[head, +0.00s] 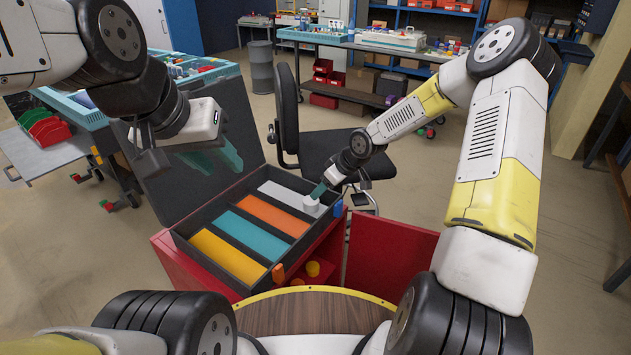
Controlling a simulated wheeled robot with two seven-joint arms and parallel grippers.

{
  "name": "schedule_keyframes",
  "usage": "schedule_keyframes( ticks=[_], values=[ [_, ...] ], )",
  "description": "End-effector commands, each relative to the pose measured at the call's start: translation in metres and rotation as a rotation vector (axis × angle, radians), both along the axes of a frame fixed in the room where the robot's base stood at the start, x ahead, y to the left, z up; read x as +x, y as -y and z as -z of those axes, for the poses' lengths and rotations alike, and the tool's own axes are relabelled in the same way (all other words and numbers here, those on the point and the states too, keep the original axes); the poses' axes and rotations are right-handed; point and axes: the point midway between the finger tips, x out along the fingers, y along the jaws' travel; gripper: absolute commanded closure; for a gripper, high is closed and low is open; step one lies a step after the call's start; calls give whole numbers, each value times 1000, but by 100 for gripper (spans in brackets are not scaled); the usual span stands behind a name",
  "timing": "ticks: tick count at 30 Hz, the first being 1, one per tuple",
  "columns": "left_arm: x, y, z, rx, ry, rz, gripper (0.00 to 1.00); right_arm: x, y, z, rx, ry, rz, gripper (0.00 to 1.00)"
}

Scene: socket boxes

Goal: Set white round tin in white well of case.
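The case (180,237) is a black open box with its dark lid raised at the back left. Its wells run yellow, teal, orange and white. The white well (284,193) is at the far end. The white round tin (311,207) is at the right end of the white well; whether it rests on the floor of the well is unclear. My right gripper (318,192) is right over the tin, its teal fingertips at the tin's top. I cannot tell whether they grip it.
The case stands on a red cabinet (390,252) with an open door. A black office chair (318,150) is close behind the case. A workbench with trays (205,70) is at the left, and shelves with red bins (322,72) are at the back.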

Motion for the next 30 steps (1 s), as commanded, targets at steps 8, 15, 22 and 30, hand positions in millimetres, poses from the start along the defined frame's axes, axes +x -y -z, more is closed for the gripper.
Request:
schedule_keyframes(
  ticks=[8,15,22,30],
  values=[
    [0,0,0,0,0,0,64,-11,13,-28,-25,-3,8,41],
    [0,0,0,0,0,0,64,-49,50,-100,-190,-31,128,41],
    [0,0,0,0,0,0,64,-116,86,-191,-266,-34,354,41],
    [0,0,0,0,0,0,64,-219,103,-273,-148,-33,622,41]
  ],
)
